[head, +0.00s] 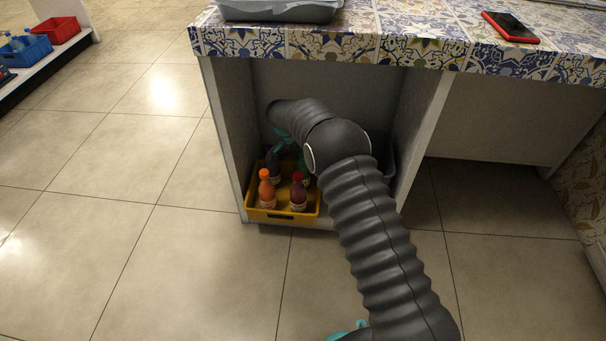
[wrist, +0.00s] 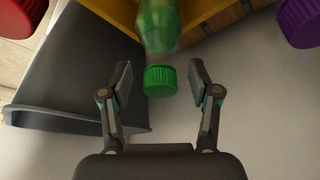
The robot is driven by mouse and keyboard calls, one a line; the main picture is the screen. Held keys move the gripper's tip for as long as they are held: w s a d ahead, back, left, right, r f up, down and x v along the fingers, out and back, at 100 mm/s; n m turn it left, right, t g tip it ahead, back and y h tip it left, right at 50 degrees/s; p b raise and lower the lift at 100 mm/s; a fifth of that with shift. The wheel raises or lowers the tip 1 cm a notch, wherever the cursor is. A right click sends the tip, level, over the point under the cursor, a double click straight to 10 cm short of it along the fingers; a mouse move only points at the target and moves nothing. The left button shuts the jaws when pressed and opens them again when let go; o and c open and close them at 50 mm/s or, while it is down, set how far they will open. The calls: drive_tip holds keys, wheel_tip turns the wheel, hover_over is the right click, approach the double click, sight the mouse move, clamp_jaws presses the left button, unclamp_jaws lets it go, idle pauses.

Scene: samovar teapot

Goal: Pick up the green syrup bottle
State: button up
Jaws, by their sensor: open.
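The green syrup bottle (wrist: 158,25) shows in the wrist view at the top middle, with its green cap (wrist: 160,80) toward my gripper. My gripper (wrist: 159,84) is open, with one finger on each side of the cap and a gap on both sides. The fingers do not visibly touch it. In the head view, a small green part of the bottle (head: 302,166) shows in the yellow crate (head: 264,216), mostly hidden by my arm. My gripper (head: 283,136) is partly hidden there, above the crate's back.
Orange (head: 266,190), red (head: 298,193) and purple (head: 272,165) bottles stand close by in the crate. A dark grey bin (wrist: 75,75) is beside it. Cabinet side walls and the tiled countertop (head: 390,38) enclose the space. Open floor lies in front and left.

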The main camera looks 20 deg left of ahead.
drive_tip(key=shift+w+f, duration=0.1)
drive_tip(key=shift+f, duration=0.1)
clamp_jaws()
drive_tip(key=shift+r, duration=0.1)
